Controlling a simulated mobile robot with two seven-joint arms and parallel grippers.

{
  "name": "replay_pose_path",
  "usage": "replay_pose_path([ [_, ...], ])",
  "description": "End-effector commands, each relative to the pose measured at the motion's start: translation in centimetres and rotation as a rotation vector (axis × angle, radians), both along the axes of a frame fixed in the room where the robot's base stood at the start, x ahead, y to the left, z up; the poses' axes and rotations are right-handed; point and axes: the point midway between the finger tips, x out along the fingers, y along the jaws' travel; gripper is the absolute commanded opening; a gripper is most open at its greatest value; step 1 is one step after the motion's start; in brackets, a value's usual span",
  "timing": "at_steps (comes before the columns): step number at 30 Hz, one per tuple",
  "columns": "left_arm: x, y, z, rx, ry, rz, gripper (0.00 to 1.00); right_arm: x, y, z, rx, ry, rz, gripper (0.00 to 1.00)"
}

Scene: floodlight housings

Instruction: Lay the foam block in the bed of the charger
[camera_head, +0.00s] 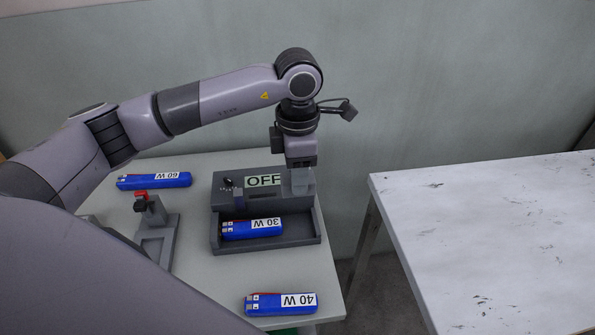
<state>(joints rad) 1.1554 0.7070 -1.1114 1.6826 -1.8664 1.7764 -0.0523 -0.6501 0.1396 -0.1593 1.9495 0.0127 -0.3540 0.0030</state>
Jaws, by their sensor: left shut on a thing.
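The charger (217,205) is a grey unit with an OFF label (264,181) on its back part and a sunken bed in front. A blue battery marked 30 W (252,229) lies in the bed. My left gripper (299,184) points down at the charger's back right corner, beside the OFF label. It is shut on a small light grey piece; I cannot tell whether this is part of the charger or a loose thing. I see nothing that I can clearly name as the foam block. My right gripper is not in view.
A blue 60 W battery (154,181) lies at the back left of the table and a 40 W one (281,303) near the front. A grey fixture with a red-topped clamp (158,225) stands left of the charger. A gap separates a bare white table (490,230) at right.

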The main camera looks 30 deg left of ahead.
Motion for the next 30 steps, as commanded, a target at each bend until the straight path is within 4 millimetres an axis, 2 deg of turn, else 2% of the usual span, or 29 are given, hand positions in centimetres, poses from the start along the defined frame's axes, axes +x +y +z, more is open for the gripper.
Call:
replay_pose_path([
  [25,0.0,0.1,-8.1,0.001,0.000,0.001,0.13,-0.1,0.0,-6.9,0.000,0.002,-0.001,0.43],
  [30,0.0,0.1,-9.5,0.001,0.000,0.001,0.13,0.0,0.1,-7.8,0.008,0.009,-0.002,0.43],
])
